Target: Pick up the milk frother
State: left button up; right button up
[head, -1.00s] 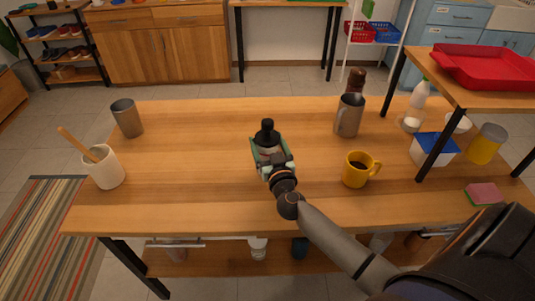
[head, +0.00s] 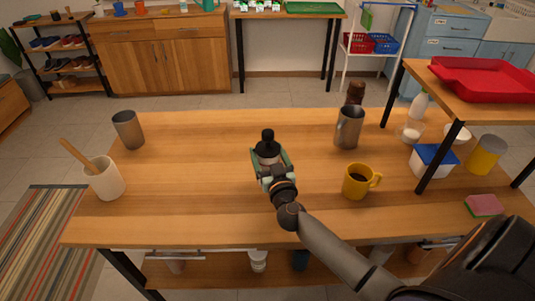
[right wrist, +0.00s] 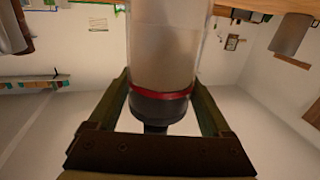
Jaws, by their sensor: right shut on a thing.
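The milk frother (head: 267,147), a clear cylinder with a black knobbed top, is upright near the middle of the wooden table. My right gripper (head: 271,163) is shut around its upper body. In the right wrist view, the frother's clear body (right wrist: 164,50) with a red ring and black cap sits between the two fingers of my right gripper (right wrist: 163,100). The frother's base is hidden, and I cannot tell whether it touches the table. My left gripper is not in view.
A yellow mug (head: 357,182) and a metal pitcher (head: 349,128) stand to the right. A grey metal cup (head: 128,129) and a white pot (head: 104,178) with a wooden utensil stand at the left. The table (head: 200,165) between is clear.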

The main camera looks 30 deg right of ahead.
jog(key=shift+r+p, duration=0.5)
jog(key=shift+r, duration=0.45)
jog(key=s+a+r+p, duration=0.2)
jog(key=s+r+p, duration=0.1)
jog(key=s+r, duration=0.2)
jog(key=s+a+r+p, duration=0.2)
jog(key=s+r, duration=0.3)
jog(key=s, duration=0.3)
jog(key=shift+a+r+p, duration=0.2)
jog(key=shift+a+p, duration=0.05)
jog(key=shift+p, duration=0.3)
